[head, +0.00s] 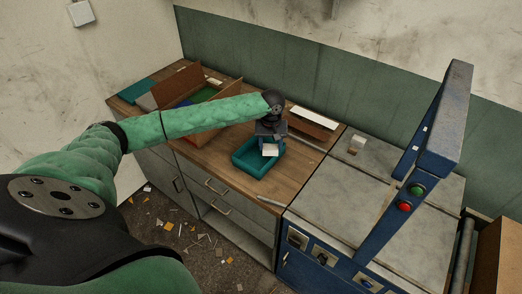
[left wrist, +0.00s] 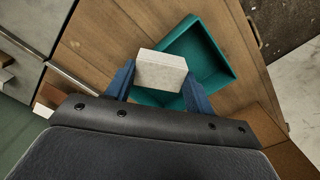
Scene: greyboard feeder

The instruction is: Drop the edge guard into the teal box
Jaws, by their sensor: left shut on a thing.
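The edge guard shows as a small pale grey block (head: 270,150). My left gripper (head: 270,142) is shut on it. In the left wrist view the edge guard (left wrist: 161,71) sits between the two blue fingers of the left gripper (left wrist: 157,82). The teal box (head: 247,174) is an open, shallow box on the wooden counter. In the head view the gripper and the edge guard appear over its far right part. In the left wrist view the teal box (left wrist: 227,80) lies beyond the edge guard, which hides part of it. My right gripper is not in view.
White and brown strips (head: 312,120) lie behind the gripper. A grey-topped machine with a blue post (head: 402,165) stands to the right. Scraps litter the floor.

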